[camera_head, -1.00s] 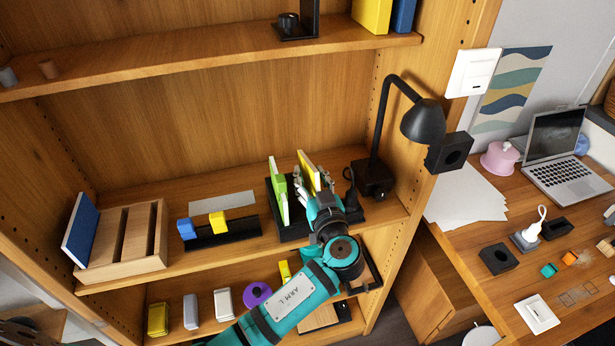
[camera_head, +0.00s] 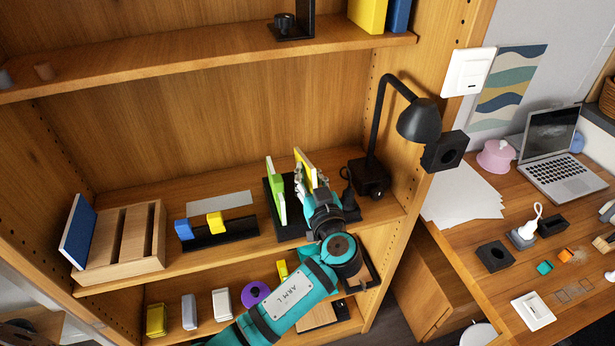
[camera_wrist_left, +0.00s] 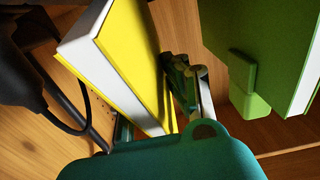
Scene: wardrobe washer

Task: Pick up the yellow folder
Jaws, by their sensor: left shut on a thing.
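The yellow folder (camera_head: 305,165) stands upright over the black rack (camera_head: 285,231) on the middle shelf. My left gripper (camera_head: 306,188) is shut on it, with the fingers on either side of its thickness. In the left wrist view the yellow folder (camera_wrist_left: 130,63) shows its yellow cover and white page edge, and a finger of my left gripper (camera_wrist_left: 172,100) lies against the cover. The folder's lower end is hidden by my gripper. My right gripper is not in view.
A green folder (camera_head: 275,190) stands just left of the yellow one. A black lamp (camera_head: 418,120) stands close on the right. A wooden holder (camera_head: 125,240) with a blue book is at the left. The upper shelf (camera_head: 200,62) overhangs behind.

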